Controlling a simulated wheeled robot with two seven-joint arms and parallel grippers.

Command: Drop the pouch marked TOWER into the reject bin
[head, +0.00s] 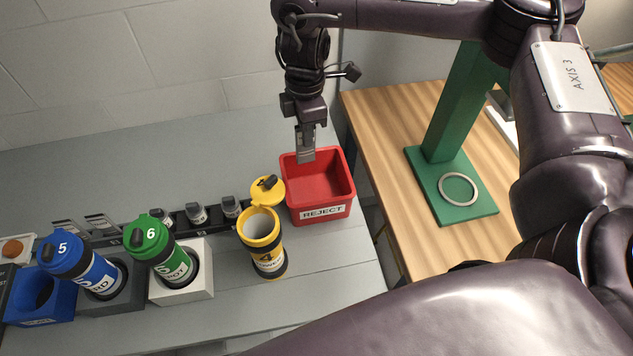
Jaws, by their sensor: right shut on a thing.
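My right gripper (306,140) hangs down from the top, just over the back left part of the red bin labelled REJECT (322,213). Its jaws are shut on a small grey thing at the fingertips; I can read no marking, so I cannot tell if it is the TOWER pouch. The bin's visible inside looks empty. The yellow carrier numbered 4 (263,243) stands left of the bin with its lid (268,189) swung open; its label is partly readable. My left gripper is not in view.
A green carrier numbered 6 (158,250) and a blue carrier numbered 5 (82,263) stand in holders on the left, lids shut. A blue holder (40,300) is at far left. A green stand (445,180) with a ring is on the wooden table at right.

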